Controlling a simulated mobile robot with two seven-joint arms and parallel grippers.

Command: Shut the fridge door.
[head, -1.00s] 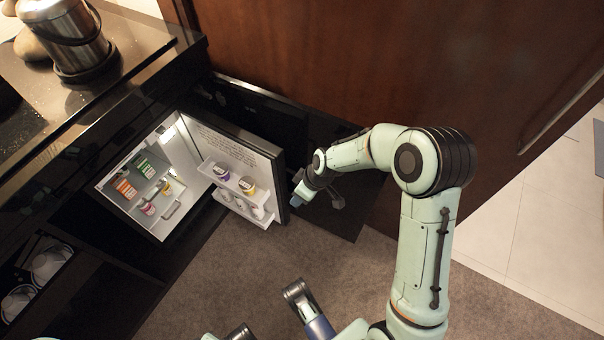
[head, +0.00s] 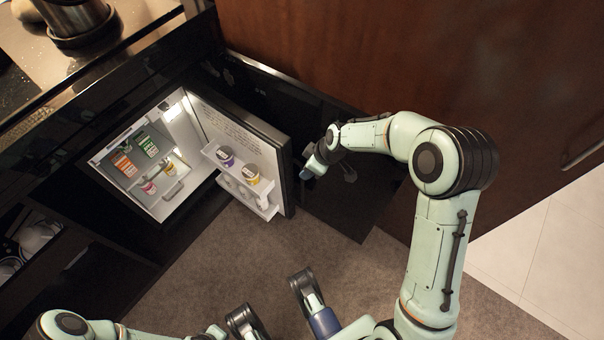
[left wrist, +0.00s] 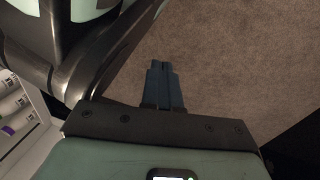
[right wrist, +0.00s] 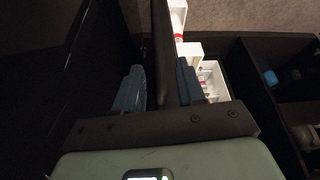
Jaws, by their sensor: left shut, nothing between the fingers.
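The fridge (head: 118,150) sits low in the dark cabinet at left in the head view, with its lit white inside exposed. Its door (head: 232,127) stands wide open, its inner face and racks visible. My right gripper (head: 310,171) is at the door's free edge. In the right wrist view, my right gripper (right wrist: 160,75) is open, with the dark door edge (right wrist: 163,45) between its fingers; firm contact cannot be told. My left gripper (left wrist: 163,68) is shut and empty above the carpet in the left wrist view.
Jars (head: 225,156) stand on the door rack (head: 230,170), and several small items are inside the fridge. The counter (head: 120,50) is above it. A brown wood panel (head: 340,50) rises behind my right arm. Carpet (head: 230,250) in front is clear.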

